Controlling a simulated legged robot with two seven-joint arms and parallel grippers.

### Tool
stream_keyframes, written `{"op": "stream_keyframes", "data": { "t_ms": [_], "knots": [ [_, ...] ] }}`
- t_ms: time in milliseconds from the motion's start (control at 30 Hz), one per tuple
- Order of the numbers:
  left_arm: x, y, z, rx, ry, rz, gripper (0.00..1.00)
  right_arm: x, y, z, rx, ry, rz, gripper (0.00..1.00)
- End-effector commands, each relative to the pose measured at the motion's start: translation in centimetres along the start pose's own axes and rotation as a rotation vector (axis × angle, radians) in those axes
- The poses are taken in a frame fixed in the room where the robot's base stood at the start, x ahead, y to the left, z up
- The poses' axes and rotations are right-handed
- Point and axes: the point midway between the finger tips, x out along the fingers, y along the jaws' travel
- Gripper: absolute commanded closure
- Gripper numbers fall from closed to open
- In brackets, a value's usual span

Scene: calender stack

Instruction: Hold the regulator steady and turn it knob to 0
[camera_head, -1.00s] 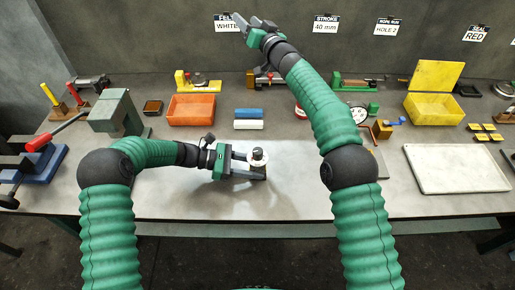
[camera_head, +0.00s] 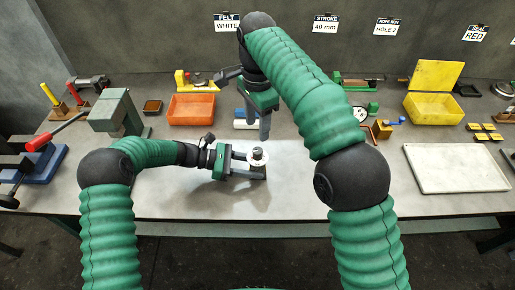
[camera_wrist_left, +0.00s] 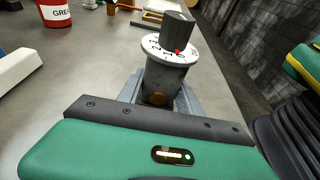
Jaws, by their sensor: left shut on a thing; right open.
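The regulator has a grey body, a white numbered dial and a dark round knob. It stands upright on the bench in the head view (camera_head: 257,157). In the left wrist view, its body (camera_wrist_left: 160,80) sits between my left fingers, with the dial and knob (camera_wrist_left: 178,36) above. A red mark shows at the knob's lower edge; the number beside it is too small to read surely. My left gripper (camera_head: 250,168) is shut on the regulator body. My right gripper (camera_head: 258,122) is open and empty, fingers pointing down, behind and above the regulator, apart from it.
An orange bin (camera_head: 191,109) stands at back left, a yellow bin (camera_head: 434,109) at back right. A pale board (camera_head: 455,168) lies at right. The bench around the regulator is clear.

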Motion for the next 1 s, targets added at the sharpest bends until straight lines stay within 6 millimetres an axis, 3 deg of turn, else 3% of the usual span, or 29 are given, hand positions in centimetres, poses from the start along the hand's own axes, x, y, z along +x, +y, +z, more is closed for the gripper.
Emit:
{"op": "stream_keyframes", "data": {
  "t_ms": [300,433,800,1000],
  "knots": [
    [0.0,0.0,0.1,0.001,-0.002,0.000,0.81,7.5,0.1,-0.1,0.001,0.002,0.002,0.51],
    [0.0,0.0,0.1,0.001,-0.001,0.000,0.81,9.6,0.0,-0.1,0.000,0.002,0.000,0.51],
    [0.0,0.0,0.1,0.001,-0.001,0.001,0.81,10.7,0.0,-0.1,0.000,0.003,-0.002,0.51],
    [0.0,0.0,0.1,0.001,-0.001,0.001,0.81,10.7,0.0,-0.1,0.000,0.003,-0.003,0.77]
  ]
}}
